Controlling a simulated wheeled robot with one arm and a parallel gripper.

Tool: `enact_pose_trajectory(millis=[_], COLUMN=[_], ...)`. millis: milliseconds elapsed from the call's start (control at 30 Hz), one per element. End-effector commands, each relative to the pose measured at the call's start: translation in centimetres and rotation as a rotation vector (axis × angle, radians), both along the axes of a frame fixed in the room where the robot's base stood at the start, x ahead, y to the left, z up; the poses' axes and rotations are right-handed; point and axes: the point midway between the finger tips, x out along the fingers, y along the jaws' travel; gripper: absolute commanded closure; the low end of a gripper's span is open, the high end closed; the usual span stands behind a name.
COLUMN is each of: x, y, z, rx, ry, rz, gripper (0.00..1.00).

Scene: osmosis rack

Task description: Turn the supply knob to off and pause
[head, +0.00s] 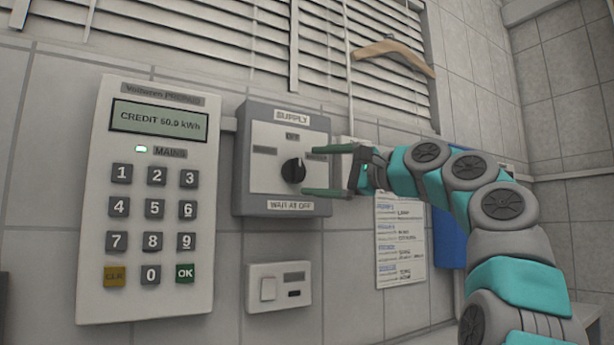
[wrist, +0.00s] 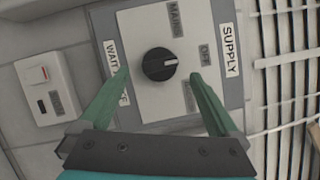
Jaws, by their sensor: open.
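The supply knob (head: 293,170) is round and black with a white mark, on a pale plate in a grey switch box (head: 240,190). In the wrist view the knob (wrist: 159,64) has its mark pointing roughly toward the OFF label (wrist: 204,52). In the head view the OFF label (head: 292,136) is above the knob, and the mark points up and slightly right. My gripper (head: 318,170) is open, its green fingers reaching toward the plate. In the wrist view my gripper (wrist: 160,78) has one finger on each side of the knob, with visible gaps and no clear contact.
A prepaid meter (head: 150,215) with a keypad, a lit green lamp and a credit display is left of the box. A small switch plate (head: 278,287) is below. A printed sheet (head: 401,240) hangs right. Blinds and a wooden hanger (head: 395,52) are above.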

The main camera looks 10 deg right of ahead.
Motion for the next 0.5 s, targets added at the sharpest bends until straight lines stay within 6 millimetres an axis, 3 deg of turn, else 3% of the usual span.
enact_pose_trajectory(millis=[233, 500], x=[-2.4, -3.0], y=[-1.8, -2.4], z=[-0.4, -0.6], rx=[-0.001, -0.002], ry=[0.001, 0.003], rz=[0.002, 0.003], gripper=[0.03, 0.03])
